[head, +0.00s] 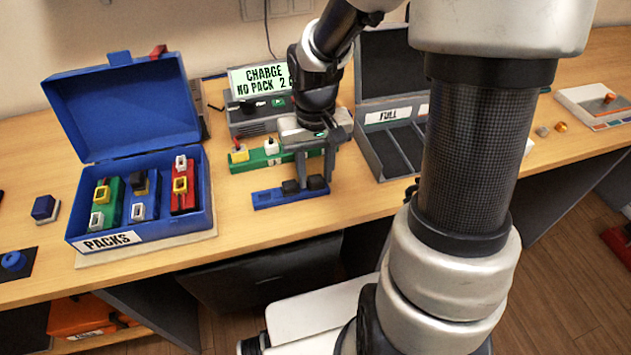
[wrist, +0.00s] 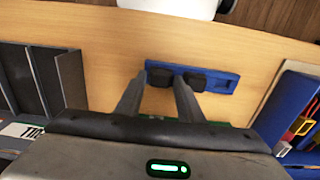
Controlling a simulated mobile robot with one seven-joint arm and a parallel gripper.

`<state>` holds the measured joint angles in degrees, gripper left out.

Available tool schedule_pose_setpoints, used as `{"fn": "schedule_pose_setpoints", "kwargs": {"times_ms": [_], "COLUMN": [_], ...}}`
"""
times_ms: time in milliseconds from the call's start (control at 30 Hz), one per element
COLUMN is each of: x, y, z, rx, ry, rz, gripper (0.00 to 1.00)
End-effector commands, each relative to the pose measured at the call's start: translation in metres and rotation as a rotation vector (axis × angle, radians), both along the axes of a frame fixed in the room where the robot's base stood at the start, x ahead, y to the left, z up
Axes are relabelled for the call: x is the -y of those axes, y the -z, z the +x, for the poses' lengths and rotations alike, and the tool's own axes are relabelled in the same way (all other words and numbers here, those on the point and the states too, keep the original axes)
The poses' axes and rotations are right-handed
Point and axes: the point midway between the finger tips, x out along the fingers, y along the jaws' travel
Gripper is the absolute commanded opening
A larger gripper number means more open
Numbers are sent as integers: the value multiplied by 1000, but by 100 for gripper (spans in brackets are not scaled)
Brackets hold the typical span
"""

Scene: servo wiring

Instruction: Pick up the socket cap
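Two black socket caps sit side by side on a blue strip (head: 265,199) on the table. In the head view one cap (head: 291,187) is left and the other (head: 317,183) is right. My gripper (head: 316,181) points down over the right one, its fingers apart. In the wrist view my gripper (wrist: 159,79) has one black cap (wrist: 160,76) between its fingertips, and the other cap (wrist: 196,79) lies just outside the right finger. The blue strip (wrist: 222,84) extends to the right there. I cannot tell whether the fingers touch the cap.
A green strip (head: 255,160) with red and white plugs lies behind, before the charger (head: 245,118). A blue open PACKS box (head: 140,228) stands left, a grey FULL case (head: 383,160) right. The table's front edge is close.

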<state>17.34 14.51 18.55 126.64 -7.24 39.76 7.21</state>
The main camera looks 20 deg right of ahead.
Motion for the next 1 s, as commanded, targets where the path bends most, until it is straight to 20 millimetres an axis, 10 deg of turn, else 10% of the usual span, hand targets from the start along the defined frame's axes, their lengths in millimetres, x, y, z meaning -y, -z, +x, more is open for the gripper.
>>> {"fn": "schedule_pose_setpoints", "kwargs": {"times_ms": [233, 633, 1000], "x": [0, 0, 0], "y": [0, -6, -75], "z": [0, 0, 1], "rx": [0, 1, 4], "ry": [0, 0, 0], "rz": [0, 0, 0], "gripper": [3, 3, 3]}}
